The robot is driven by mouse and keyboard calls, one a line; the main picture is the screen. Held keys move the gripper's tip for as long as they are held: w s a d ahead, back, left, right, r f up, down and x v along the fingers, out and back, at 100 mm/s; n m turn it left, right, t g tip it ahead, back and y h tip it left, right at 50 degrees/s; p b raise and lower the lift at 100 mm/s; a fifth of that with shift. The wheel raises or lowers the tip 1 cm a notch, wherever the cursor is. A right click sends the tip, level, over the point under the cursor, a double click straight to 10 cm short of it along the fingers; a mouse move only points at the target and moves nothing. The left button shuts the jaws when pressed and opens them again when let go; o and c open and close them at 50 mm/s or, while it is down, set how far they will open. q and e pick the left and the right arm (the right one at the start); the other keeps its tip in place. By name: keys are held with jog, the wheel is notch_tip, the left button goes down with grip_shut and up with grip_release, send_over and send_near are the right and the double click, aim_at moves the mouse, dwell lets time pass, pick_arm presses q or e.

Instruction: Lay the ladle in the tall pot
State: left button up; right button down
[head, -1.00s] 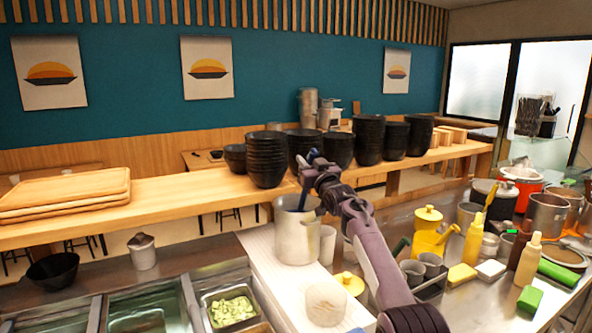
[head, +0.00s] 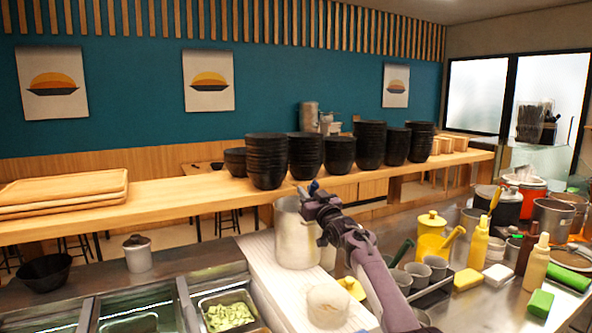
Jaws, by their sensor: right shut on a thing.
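The tall pot (head: 293,245) is a grey metal cylinder standing on the white ribbed board at the centre. My right gripper (head: 312,198) is at the pot's upper right rim, with its arm coming in from the lower right. It is shut on the ladle, whose dark blue handle end (head: 314,187) pokes up just above the fingers. The rest of the ladle is hidden by the gripper and the pot wall, so I cannot tell whether its bowl touches the pot's bottom. My left gripper is not in view.
A pale round container (head: 327,305) stands in front of the pot. A yellow canister (head: 431,237), grey cups and sauce bottles (head: 476,242) crowd the counter at right. Stacked black bowls (head: 267,162) line the wooden shelf (head: 170,208) behind. Food wells lie at lower left.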

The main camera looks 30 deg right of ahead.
jog(key=shift+f, duration=0.35)
jog(key=c, duration=1.5)
grip_release()
jog(key=o, duration=0.3)
jog(key=shift+s+d+r, duration=0.1)
jog(key=shift+s, duration=0.1)
jog(key=shift+v, duration=0.9)
jog(key=shift+b+v, duration=0.6)
jog(key=shift+v, duration=2.3)
